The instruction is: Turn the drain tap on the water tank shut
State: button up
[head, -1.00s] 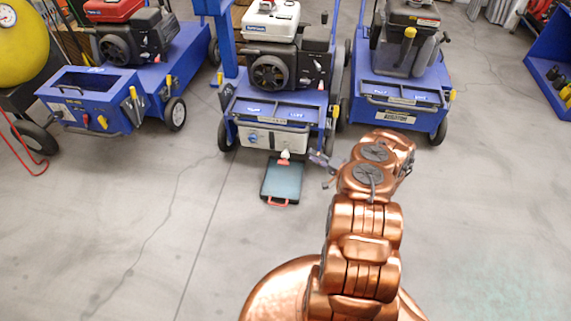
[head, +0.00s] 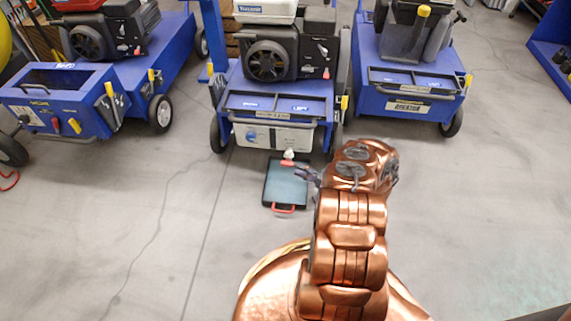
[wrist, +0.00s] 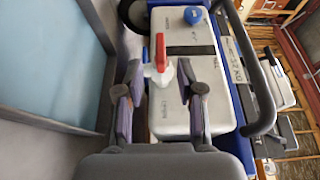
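The water tank (head: 272,137) is a silver box low on the front of the middle blue cart; it fills the centre of the wrist view (wrist: 205,85). The drain tap (head: 289,154) is white and sticks out of the tank near its lower edge. In the wrist view the tap (wrist: 160,73) has a red lever pointing toward the picture's top. My gripper (head: 304,174) is just right of the tap in the head view. In the wrist view my gripper (wrist: 158,82) is open and empty, its fingers either side of the tap, with gaps visible. Contact cannot be told.
A dark tray with a red handle (head: 285,187) lies on the floor below the tap. A blue cap (wrist: 193,14) and a dark bar handle (wrist: 262,75) are by the tank. Blue carts stand left (head: 75,110) and right (head: 410,90). The front floor is clear.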

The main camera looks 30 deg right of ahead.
aim_at(288, 163)
jog(key=shift+x, duration=3.15)
jog(key=shift+d, duration=0.1)
grip_shut()
